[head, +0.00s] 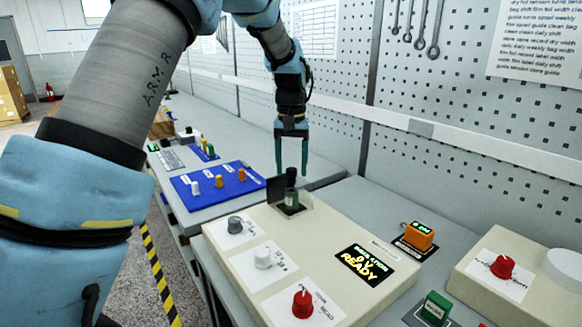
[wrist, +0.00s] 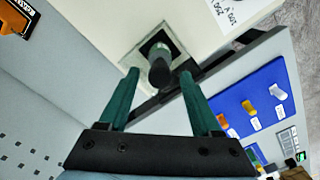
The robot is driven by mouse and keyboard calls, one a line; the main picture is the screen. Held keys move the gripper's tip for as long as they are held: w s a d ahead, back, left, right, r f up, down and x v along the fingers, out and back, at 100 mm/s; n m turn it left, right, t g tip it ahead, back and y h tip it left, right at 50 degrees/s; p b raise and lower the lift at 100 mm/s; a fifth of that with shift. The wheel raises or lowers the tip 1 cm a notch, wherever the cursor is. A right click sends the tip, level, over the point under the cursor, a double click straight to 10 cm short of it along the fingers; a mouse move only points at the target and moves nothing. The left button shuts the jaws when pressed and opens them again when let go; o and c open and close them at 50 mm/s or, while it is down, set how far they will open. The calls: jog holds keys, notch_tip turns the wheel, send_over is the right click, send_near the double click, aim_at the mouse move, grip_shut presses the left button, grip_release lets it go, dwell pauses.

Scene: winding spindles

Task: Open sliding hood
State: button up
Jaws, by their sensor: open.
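My gripper (head: 291,172) is open and points down above the back end of a cream control box (head: 325,235). A dark upright post with a rounded head (head: 291,190) stands in a square, grey-rimmed recess there. A dark plate (head: 275,188) stands at the left edge of the recess. I cannot tell for certain which of these parts is the sliding hood. In the wrist view, the post (wrist: 160,68) shows between the two green fingertips (wrist: 158,75), with a gap on both sides. The fingers seem to be above it and not touching.
The box carries grey, white and red knobs and a display (head: 364,265) reading "READY". A blue panel (head: 218,183) with small knobs lies to the left. An orange block (head: 419,236) and a green block (head: 436,306) are at the right. A pegboard wall (head: 420,100) runs close behind.

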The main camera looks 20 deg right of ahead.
jog(key=shift+f, duration=0.85)
jog(key=shift+c, duration=0.2)
grip_shut()
jog(key=shift+s, duration=0.1)
dwell(0.6)
